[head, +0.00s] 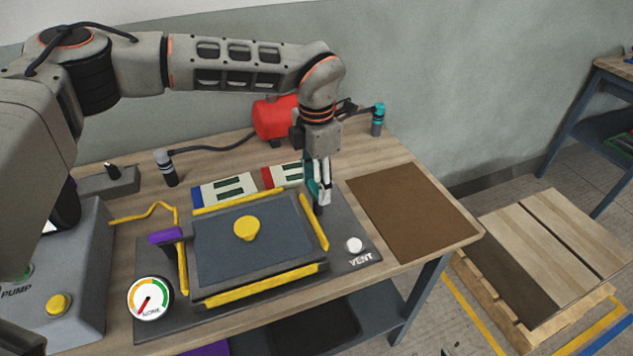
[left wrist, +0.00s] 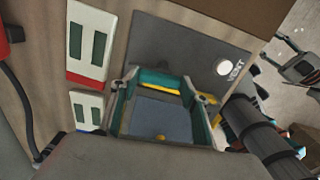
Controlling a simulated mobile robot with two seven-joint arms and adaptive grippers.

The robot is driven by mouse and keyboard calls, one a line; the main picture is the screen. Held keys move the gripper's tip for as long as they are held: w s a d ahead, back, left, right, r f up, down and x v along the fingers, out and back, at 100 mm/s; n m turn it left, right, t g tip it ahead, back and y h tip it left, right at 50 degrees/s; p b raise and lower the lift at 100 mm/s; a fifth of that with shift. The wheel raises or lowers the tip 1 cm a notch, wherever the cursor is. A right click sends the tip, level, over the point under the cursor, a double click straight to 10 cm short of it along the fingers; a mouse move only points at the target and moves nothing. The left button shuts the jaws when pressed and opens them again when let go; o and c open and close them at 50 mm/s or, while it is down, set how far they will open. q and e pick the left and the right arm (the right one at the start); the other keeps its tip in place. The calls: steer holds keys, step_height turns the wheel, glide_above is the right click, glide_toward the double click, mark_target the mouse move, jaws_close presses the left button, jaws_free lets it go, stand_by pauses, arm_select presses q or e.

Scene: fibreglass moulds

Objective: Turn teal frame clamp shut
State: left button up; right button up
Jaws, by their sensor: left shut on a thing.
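The frame (head: 258,243) is a dark flat panel with yellow edge strips and a yellow knob, lying on a dark base plate. My left gripper (head: 323,197) points down at its far right corner. It is shut on the teal clamp (left wrist: 160,82), whose bar lies between the fingertips in the left wrist view. In the head view the fingers hide most of the clamp. A purple clamp (head: 165,236) stands at the frame's left side. A grey part, seemingly my right gripper (left wrist: 300,66), shows at the right edge of the left wrist view; its fingers are unclear.
A gauge (head: 150,298) and a white VENT button (head: 355,245) flank the frame. A pump box (head: 70,270) stands at left, and a red tank (head: 275,119) behind. A brown mat (head: 413,210) lies clear at right. A pallet (head: 540,260) stands beyond the table.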

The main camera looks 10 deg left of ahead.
arm_select(q)
steer(key=n, duration=0.4)
steer(key=shift+s+a, duration=0.1)
steer(key=n, duration=0.3)
steer(key=shift+s+n+b, duration=0.1)
steer(key=shift+n+b, duration=0.2)
steer(key=shift+n, duration=0.1)
steer(key=n, duration=0.5)
steer(key=shift+s+b, duration=0.15)
steer(key=shift+b, duration=0.15)
steer(key=n, duration=0.3)
steer(key=shift+s, duration=0.1)
steer(key=shift+n, duration=0.5)
steer(key=o, duration=1.1)
